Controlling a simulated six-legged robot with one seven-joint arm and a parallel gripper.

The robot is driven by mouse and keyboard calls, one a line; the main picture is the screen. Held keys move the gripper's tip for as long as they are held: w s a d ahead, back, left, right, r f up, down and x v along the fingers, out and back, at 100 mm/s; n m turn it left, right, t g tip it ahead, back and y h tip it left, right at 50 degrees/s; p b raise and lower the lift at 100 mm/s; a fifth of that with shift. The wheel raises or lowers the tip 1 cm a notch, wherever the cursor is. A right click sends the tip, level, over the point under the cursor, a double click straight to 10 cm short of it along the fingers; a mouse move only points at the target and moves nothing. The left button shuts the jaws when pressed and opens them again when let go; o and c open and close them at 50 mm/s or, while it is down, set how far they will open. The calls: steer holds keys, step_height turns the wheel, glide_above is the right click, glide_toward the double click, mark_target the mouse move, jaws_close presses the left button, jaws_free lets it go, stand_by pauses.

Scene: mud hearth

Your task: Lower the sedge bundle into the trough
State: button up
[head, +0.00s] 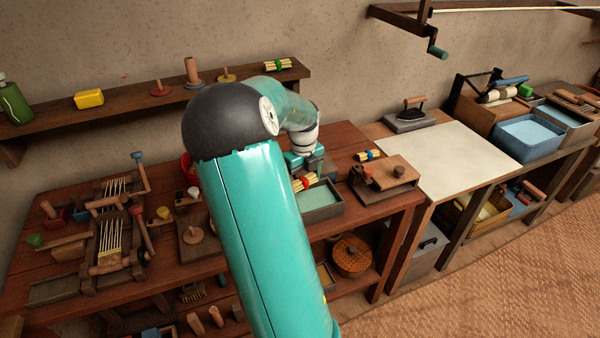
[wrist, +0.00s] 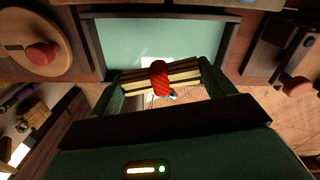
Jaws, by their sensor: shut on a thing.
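The sedge bundle (head: 305,182) is a sheaf of pale yellow stalks with a red tie. It also shows in the wrist view (wrist: 184,77), lying crosswise between my fingers. My gripper (head: 303,164) is shut on it; in the wrist view the fingers (wrist: 160,84) stand at its two ends. The trough (head: 320,212) is a shallow grey-walled box with a pale green inside, on the wooden bench. In the head view the bundle overlaps the trough's back left part. In the wrist view it overlaps one edge of the trough (wrist: 205,19). The gap in height is hard to tell.
A wooden block stand (head: 384,181) stands right of the trough, with a blue-tied bundle (head: 368,156) behind it. A board with a peg (head: 196,236) lies to the left. A green-tied bundle (head: 278,65) lies on the wall shelf. The pale tabletop (head: 447,148) is mostly clear.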

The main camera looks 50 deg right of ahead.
steer(key=shift+f, duration=4.4)
steer(key=o, duration=0.9)
steer(key=shift+r, duration=0.15)
step_height(320, 180, up, 14)
steer(key=shift+f, duration=0.2)
steer(key=shift+a, duration=0.1)
